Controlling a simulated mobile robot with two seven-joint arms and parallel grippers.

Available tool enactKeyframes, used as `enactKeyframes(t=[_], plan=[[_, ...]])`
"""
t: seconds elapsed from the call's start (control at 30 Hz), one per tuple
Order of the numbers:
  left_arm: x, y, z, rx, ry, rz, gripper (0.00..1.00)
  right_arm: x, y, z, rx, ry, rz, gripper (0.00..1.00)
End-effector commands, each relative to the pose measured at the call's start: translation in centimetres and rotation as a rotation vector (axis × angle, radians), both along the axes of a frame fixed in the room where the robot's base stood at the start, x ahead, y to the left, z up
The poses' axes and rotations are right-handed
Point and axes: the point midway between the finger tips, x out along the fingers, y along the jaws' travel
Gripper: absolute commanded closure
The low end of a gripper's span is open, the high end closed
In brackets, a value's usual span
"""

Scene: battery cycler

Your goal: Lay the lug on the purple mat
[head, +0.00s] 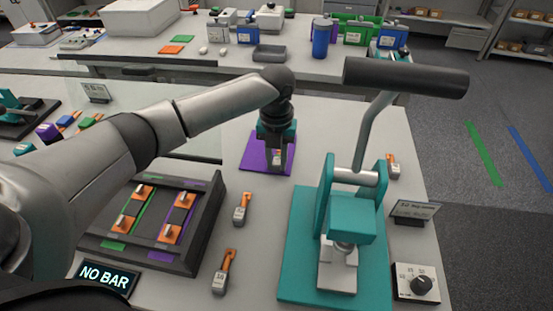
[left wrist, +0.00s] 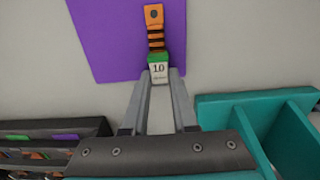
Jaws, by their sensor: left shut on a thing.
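The purple mat (head: 250,160) lies on the bench left of the teal press, and it fills the upper middle of the left wrist view (left wrist: 110,40). My left gripper (head: 277,163) is over the mat's right part, pointing down. Its fingers are shut on the lug (left wrist: 156,40), gripping its white end marked 1.0. The lug has an orange end with a dark hole, dark bands and a green band. It overlaps the mat in the wrist view; I cannot tell whether it touches it. My right gripper is not in view.
The teal press (head: 345,220) with its long black handle stands right of the mat. Loose orange-ended lugs (head: 241,208) lie on the bench nearby. A dark fixture (head: 205,225) holding several orange pieces is front left, beside a NO BAR display (head: 104,277). A dial box (head: 417,283) is front right.

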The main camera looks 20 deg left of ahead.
Motion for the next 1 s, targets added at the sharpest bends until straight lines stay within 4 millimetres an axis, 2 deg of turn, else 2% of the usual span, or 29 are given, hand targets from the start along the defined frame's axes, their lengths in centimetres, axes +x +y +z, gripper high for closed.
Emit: enactKeyframes(t=[0.03, 0.3, 0.6, 0.77, 1.0], plan=[[0.0, 0.0, -0.1, 0.000, 0.001, 0.000, 0.71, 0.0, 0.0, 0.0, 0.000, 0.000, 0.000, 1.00], [0.0, 0.0, -0.1, 0.000, 0.001, 0.000, 0.44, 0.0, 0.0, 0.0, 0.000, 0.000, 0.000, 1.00], [0.0, 0.0, 0.4, 0.000, -0.001, 0.000, 0.44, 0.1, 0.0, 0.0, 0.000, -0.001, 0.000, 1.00], [0.1, 0.0, 2.9, -0.001, -0.004, 0.000, 0.44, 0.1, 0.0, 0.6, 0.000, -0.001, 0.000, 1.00], [0.1, 0.0, 8.2, -0.001, -0.004, 0.001, 0.44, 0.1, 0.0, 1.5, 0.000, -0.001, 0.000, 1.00]])
